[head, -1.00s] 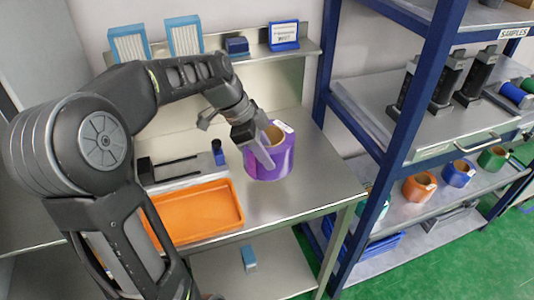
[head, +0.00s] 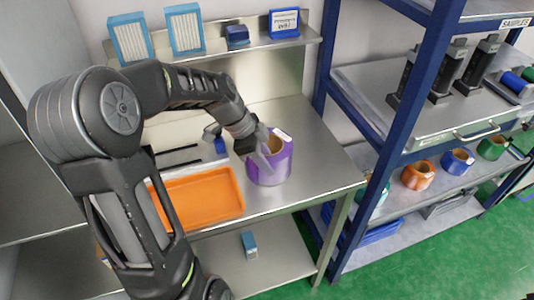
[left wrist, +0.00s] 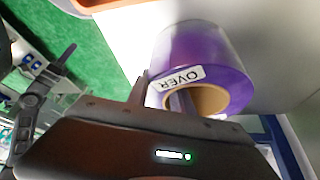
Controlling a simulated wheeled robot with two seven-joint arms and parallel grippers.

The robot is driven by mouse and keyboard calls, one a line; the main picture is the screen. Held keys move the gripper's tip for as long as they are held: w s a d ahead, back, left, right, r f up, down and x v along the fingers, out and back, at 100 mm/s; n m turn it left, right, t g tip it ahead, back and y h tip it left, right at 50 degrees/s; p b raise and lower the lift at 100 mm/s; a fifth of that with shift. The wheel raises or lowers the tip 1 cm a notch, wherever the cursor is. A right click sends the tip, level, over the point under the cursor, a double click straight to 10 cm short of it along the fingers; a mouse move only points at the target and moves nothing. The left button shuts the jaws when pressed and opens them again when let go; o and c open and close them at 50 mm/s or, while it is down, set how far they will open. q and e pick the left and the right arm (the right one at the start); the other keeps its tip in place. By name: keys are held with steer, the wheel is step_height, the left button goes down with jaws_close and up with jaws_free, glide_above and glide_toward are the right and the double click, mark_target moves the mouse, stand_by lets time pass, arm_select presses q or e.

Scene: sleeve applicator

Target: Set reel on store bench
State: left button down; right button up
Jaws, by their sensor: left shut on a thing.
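The purple reel (head: 276,165), with a brown core and a white label, is at the right part of the steel bench (head: 310,178). My left gripper (head: 264,150) is shut on the reel's wall on its left side, with one finger over the outer face. In the left wrist view the reel (left wrist: 240,75) shows its open core and a label reading "OVER". The reel looks upright and at or just above the bench top; I cannot tell whether it touches. My right gripper is not in view.
An orange tray (head: 200,198) lies left of the reel on the bench. A back shelf (head: 280,45) holds blue boxes. A blue rack (head: 400,130) at right carries orange, blue and green reels. Bare steel lies right of the reel.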

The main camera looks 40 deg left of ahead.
arm_select(q)
steer(key=c, duration=1.1)
jaws_free()
steer(key=b+v, duration=0.1)
steer(key=v, duration=1.1)
steer(key=shift+b, duration=0.35)
steer(key=shift+d, duration=0.1)
